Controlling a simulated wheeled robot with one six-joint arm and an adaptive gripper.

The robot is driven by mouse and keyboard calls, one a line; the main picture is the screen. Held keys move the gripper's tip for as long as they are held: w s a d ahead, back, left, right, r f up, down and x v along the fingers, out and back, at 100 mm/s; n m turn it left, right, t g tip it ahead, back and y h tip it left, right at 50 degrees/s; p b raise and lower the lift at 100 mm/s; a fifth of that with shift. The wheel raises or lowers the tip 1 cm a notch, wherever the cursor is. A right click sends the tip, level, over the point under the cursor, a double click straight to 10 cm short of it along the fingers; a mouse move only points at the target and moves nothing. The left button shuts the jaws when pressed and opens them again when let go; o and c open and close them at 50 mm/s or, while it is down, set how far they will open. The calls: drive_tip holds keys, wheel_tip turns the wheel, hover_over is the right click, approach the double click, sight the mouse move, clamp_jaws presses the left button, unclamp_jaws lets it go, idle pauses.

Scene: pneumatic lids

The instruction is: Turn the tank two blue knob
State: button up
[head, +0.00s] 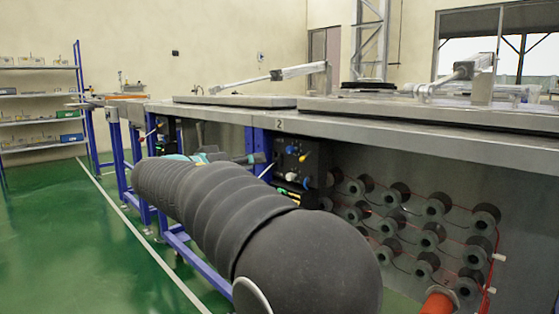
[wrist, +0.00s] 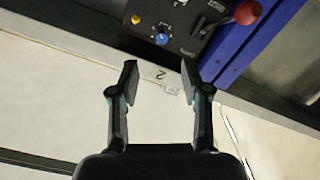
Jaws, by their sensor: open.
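The blue knob (wrist: 162,38) is a small round knob with a light mark, on a black control panel (wrist: 180,22) at the top of the wrist view. The label "2" (wrist: 160,74) is on the pale metal edge beside the panel. My gripper (wrist: 159,70) is open and empty. Its fingertips are over the label, and the knob lies beyond them, roughly in line with the gap, apart from both fingers. In the head view the panel (head: 298,160) is under the tank edge marked 2, and my arm partly hides it and the gripper.
A red ball-ended lever (wrist: 248,12) and a yellow-orange button (wrist: 136,19) are near the knob. A blue frame post (wrist: 240,45) stands beside the panel. The steel tank edge (head: 350,135) overhangs the panel, with several round grey fittings (head: 430,235) to the right.

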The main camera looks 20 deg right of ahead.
sight(288, 150)
drive_tip(key=shift+h, duration=0.3)
drive_tip(key=x, duration=0.9)
drive_tip(key=w+x, duration=0.1)
drive_tip(key=x, duration=0.3)
drive_tip(key=shift+w+r, duration=0.1)
drive_tip(key=shift+r, duration=0.15)
clamp_jaws()
